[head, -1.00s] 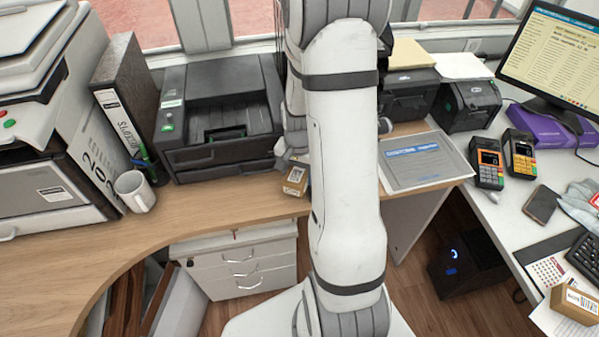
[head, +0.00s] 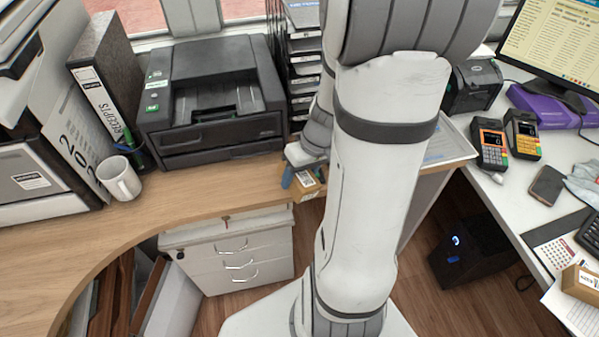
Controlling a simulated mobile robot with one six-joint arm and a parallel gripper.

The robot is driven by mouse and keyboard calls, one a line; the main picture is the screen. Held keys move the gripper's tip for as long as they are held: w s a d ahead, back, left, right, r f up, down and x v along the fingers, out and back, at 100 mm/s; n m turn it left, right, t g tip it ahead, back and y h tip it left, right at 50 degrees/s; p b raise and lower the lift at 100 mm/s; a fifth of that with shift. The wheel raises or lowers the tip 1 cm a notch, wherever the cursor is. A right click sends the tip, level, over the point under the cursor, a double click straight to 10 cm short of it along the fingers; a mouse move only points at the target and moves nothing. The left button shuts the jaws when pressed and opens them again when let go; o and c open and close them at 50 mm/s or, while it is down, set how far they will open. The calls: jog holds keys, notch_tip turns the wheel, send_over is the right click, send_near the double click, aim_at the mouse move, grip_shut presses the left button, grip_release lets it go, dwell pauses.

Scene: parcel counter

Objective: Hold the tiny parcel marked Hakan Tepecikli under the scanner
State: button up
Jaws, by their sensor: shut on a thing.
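My gripper (head: 304,172) is at the front edge of the wooden counter, mostly seen from behind and partly covered by my arm. It is shut on a tiny brown parcel (head: 309,191) with a white label. The label is too small to read, so I cannot tell the name on it. I cannot tell whether the parcel touches the counter. No scanner can be made out for certain; my arm hides part of the counter behind the gripper.
A black printer (head: 212,105) stands left of the gripper, with a white mug (head: 119,178) and a binder (head: 108,92) further left. A stack of trays (head: 303,60) is behind. Card terminals (head: 490,145) and another parcel (head: 581,282) are at right. The wooden counter (head: 215,200) is clear in front.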

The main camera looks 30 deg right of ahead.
jog(key=shift+s+a+r+n+y, duration=0.15)
jog(key=shift+s+a+n+y, duration=0.2)
jog(key=shift+n, duration=0.55)
jog(key=w, duration=0.2)
jog(key=w+d+p, duration=0.1)
jog(key=w, duration=0.2)
jog(key=w+d, duration=0.1)
jog(key=w, duration=0.1)
jog(key=shift+w, duration=0.2)
jog(key=shift+w+d+p, duration=0.2)
jog(key=shift+w+p, duration=0.15)
jog(key=shift+w, duration=0.25)
